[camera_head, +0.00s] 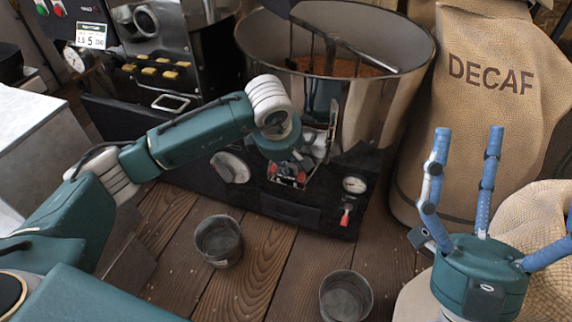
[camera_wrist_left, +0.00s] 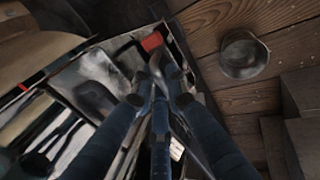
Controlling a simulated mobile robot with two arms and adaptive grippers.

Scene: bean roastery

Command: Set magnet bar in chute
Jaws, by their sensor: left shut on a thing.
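My left gripper (camera_head: 288,172) is at the front of the dark roaster, pointing down, with red parts showing at its fingers. In the left wrist view its fingers (camera_wrist_left: 158,78) are closed together on something; the magnet bar itself is mostly hidden and I cannot make out its shape. A metal opening (camera_head: 318,146) just right of the gripper may be the chute. Metal rails in the left wrist view (camera_wrist_left: 38,122) may be part of it. I cannot tell whether the bar touches the chute. My right gripper (camera_head: 487,205) is open and empty, fingers spread upward.
A round bean drum (camera_head: 405,110) stands behind the chute area. A gauge (camera_head: 354,185) and red lever (camera_head: 346,215) are right of my left gripper. Two grey cups (camera_head: 218,241) (camera_head: 345,297) are on the plank floor. A DECAF sack (camera_head: 480,120) stands at right.

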